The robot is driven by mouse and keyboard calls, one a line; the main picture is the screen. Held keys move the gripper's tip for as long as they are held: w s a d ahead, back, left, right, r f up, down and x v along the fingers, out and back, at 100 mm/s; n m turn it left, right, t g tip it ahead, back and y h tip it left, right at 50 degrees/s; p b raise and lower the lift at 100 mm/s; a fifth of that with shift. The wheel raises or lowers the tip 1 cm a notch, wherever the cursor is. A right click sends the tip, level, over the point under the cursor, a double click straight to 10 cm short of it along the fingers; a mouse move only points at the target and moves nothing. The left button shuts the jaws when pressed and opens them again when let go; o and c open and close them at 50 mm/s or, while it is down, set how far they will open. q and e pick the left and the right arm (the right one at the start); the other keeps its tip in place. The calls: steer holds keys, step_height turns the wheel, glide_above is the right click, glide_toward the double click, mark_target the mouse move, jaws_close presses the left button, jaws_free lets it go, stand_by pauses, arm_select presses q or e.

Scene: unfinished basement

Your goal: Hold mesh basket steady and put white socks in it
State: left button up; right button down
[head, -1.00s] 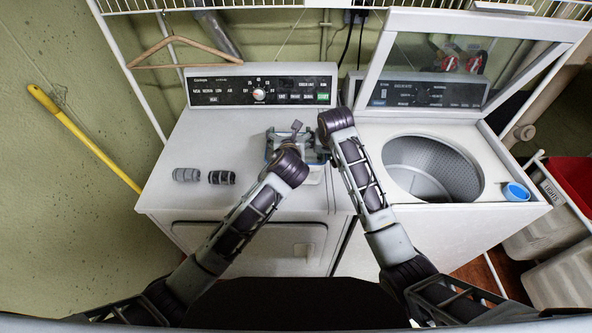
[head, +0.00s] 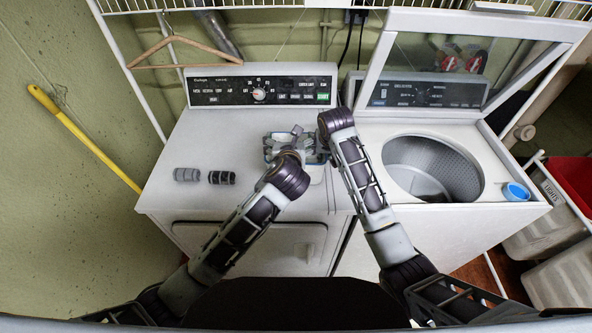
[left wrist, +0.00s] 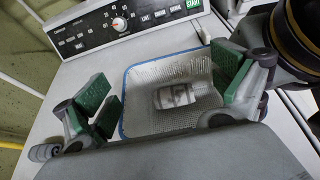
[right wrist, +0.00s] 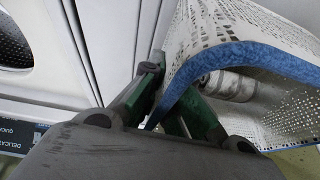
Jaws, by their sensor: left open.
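The mesh basket (left wrist: 145,78), white with a blue rim, stands on the dryer top; in the head view the arms mostly cover it. The rolled white socks (left wrist: 175,96) lie inside on its mesh floor and also show behind the rim in the right wrist view (right wrist: 230,85). My left gripper (head: 283,142) is open above the basket, its green pads wide apart with nothing between them. My right gripper (right wrist: 172,112) is at the basket's right side, its fingers shut on the blue rim, one on each side.
Rolled grey socks (head: 186,174) and dark striped socks (head: 221,177) lie left of the basket on the dryer (head: 240,205). The control panel (head: 262,91) stands behind. The open washer drum (head: 433,168) and a blue cap (head: 515,191) are to the right.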

arm_select(q)
steer(key=v, duration=0.7)
steer(key=shift+s, duration=0.25)
steer(key=shift+r, duration=0.15)
stand_by(0.7)
arm_select(e)
steer(key=c, duration=1.6)
jaws_free()
steer(key=shift+o, duration=0.2)
steer(key=v, duration=1.2)
